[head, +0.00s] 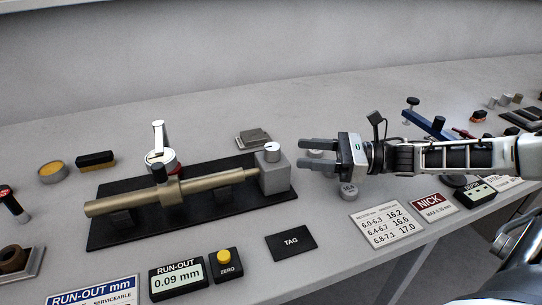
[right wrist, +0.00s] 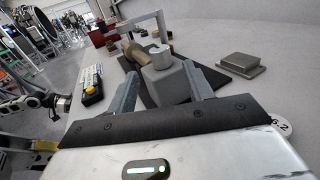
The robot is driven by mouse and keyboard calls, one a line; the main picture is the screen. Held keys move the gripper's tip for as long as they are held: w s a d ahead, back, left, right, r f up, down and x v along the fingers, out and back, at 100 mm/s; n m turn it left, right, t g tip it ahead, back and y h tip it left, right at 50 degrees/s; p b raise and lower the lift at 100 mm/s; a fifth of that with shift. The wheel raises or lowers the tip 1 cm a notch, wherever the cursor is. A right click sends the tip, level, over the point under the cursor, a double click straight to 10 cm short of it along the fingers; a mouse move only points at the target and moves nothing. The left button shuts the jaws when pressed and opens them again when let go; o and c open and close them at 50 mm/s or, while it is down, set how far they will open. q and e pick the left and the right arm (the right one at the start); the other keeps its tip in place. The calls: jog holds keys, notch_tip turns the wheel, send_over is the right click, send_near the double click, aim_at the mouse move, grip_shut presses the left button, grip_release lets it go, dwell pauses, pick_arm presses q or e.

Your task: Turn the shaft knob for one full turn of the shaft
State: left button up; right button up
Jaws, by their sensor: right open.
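The shaft knob (head: 272,151) is a short pale cylinder with a dark mark on its top. It sits on a grey block (head: 275,178) at the right end of a brass-coloured shaft (head: 215,183). My right gripper (head: 304,153) is open and empty, just right of the block, with its fingers pointing left at it. In the right wrist view the knob (right wrist: 160,56) and block lie ahead, between the two open fingers (right wrist: 160,72); I see no contact. A white and black arm part at the left of that view looks like my left arm; its jaws are unclear.
A black base (head: 110,232) carries the shaft, with a white-faced dial indicator (head: 160,158) on a stand behind. Readout (head: 178,278), yellow ZERO button (head: 224,256) and TAG card (head: 291,242) lie in front. Grey plates (head: 253,137) lie behind the block. A round weight (head: 348,190) sits below my gripper.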

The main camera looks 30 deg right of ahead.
aim_at(279, 147)
jog(key=x, duration=0.6)
jog(key=shift+w+a+r+p, duration=0.15)
jog(key=shift+w+a+p, duration=0.15)
jog(key=shift+x, duration=0.75)
jog(key=c, duration=0.9)
